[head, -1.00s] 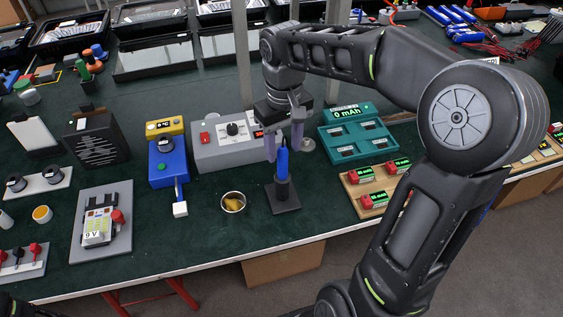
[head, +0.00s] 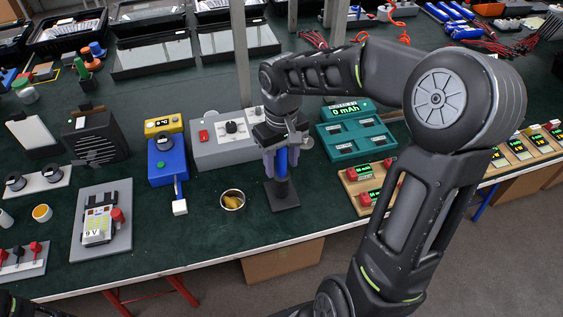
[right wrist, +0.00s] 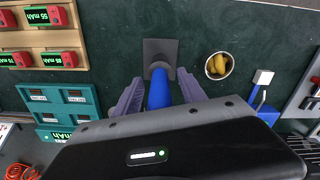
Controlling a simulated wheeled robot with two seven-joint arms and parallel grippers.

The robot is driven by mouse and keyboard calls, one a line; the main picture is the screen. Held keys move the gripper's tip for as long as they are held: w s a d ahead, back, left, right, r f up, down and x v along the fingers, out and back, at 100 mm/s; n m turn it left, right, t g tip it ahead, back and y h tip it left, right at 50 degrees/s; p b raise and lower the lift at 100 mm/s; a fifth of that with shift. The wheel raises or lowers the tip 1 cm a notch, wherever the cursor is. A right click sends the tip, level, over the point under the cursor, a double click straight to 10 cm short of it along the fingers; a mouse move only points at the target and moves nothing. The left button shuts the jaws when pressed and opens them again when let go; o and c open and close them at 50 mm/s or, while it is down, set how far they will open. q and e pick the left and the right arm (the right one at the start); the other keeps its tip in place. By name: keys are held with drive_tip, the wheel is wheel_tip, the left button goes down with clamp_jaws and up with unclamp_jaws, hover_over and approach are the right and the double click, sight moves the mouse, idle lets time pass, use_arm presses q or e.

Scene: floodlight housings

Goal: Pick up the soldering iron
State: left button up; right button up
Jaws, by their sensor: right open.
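The soldering iron (head: 282,163) has a blue handle and stands upright in a dark holder with a square base (head: 284,196) near the table's front edge. My right gripper (head: 282,167) is directly above the holder, with its fingers on either side of the blue handle. In the right wrist view the blue handle (right wrist: 159,90) lies between the two open purple-grey fingers of the gripper (right wrist: 160,95), with small gaps at both sides. The iron's tip is hidden in the holder. My left gripper is not in view.
A small round tin (head: 232,200) with yellow-brown content stands just left of the holder. A grey power unit (head: 225,150) is behind. A teal charger (head: 356,130) and a wooden board (head: 352,190) with red-and-green modules are to the right. Green table shows bare in front.

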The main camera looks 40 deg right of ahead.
drive_tip(key=shift+f, duration=0.85)
clamp_jaws()
